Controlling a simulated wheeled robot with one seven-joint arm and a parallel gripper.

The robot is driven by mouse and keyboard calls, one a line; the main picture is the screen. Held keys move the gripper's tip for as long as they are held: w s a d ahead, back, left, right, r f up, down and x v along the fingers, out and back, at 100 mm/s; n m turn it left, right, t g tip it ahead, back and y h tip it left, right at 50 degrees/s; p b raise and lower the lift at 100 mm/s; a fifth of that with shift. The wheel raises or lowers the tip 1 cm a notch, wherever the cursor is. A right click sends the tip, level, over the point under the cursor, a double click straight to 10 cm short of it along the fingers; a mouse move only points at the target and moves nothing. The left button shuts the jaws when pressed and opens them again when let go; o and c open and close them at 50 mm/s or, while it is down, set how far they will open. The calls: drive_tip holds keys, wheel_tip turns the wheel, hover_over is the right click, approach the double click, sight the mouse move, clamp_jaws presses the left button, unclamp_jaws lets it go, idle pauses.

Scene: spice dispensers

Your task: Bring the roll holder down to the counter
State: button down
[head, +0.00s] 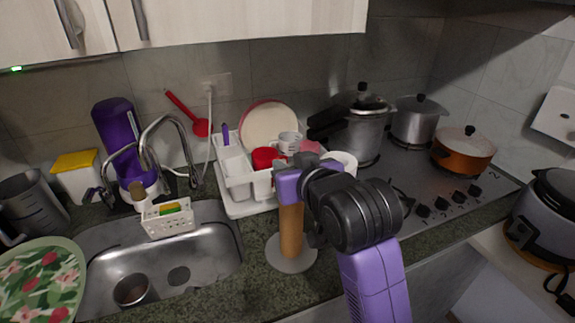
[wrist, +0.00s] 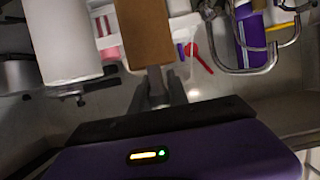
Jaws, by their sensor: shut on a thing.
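The roll holder is a brown upright post (head: 291,230) on a round grey base (head: 288,258). It appears upright in front of the dish rack, near the counter's front edge. I cannot tell whether its base touches the counter. My gripper (head: 291,192) is at the top of the post, its fingers mostly hidden by its purple body in the head view. In the wrist view the brown post (wrist: 143,32) rises from between my gripper's fingers (wrist: 157,82), which are shut on its end. The base is out of sight there.
The sink (head: 205,262) lies left of the holder. A white dish rack (head: 237,190) with plates and cups stands behind it. The stove (head: 440,185) with several pots is to the right. Bare counter (head: 262,225) shows around the base.

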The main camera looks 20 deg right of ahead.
drive_tip(key=c, duration=1.3)
unclamp_jaws()
drive_tip(key=shift+f, duration=0.1)
drive_tip(key=p+v, duration=0.1)
drive_tip(key=v, duration=0.2)
drive_tip(key=p+v, duration=0.1)
drive_tip(key=v, duration=0.2)
drive_tip(key=p+v, duration=0.1)
drive_tip(key=v, duration=0.2)
drive_tip(key=shift+s+r+p, duration=0.2)
drive_tip(key=shift+r+p, duration=0.1)
drive_tip(key=shift+r, duration=0.2)
drive_tip(key=shift+s+r+p, duration=0.1)
drive_tip(key=shift+s+p, duration=0.1)
drive_tip(key=shift+p, duration=0.85)
drive_tip(key=p+v, duration=0.1)
drive_tip(key=p, duration=0.4)
drive_tip(key=shift+s+p, duration=0.3)
drive_tip(key=shift+s, duration=0.15)
